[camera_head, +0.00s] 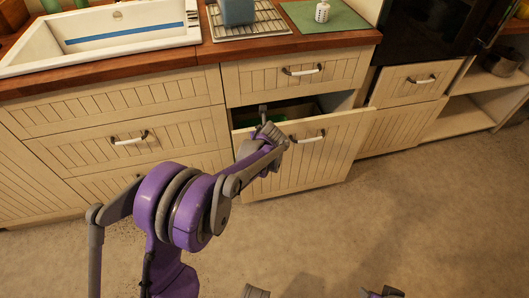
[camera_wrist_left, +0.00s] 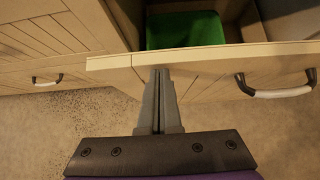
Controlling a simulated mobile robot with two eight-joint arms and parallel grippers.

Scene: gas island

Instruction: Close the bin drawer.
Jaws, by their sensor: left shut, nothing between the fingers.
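The bin drawer (camera_head: 318,151) stands pulled out below a shut upper drawer. Its cream grooved front carries a white-and-dark handle (camera_head: 309,136). A green bin (camera_wrist_left: 186,30) shows inside behind the front. My left gripper (camera_head: 263,109) is shut and empty at the left part of the drawer front's top edge. In the left wrist view the fingertips (camera_wrist_left: 158,70) overlap the front just below its top edge (camera_wrist_left: 215,56), left of the handle (camera_wrist_left: 276,91). I cannot tell if they touch it. My right gripper is not clearly in view.
The upper drawer (camera_head: 297,76) is shut under the wooden worktop (camera_head: 225,58). Shut drawers (camera_head: 126,135) are to the left, and a dark oven (camera_head: 428,30) and open shelves (camera_head: 478,100) to the right. The floor (camera_head: 400,210) in front is clear.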

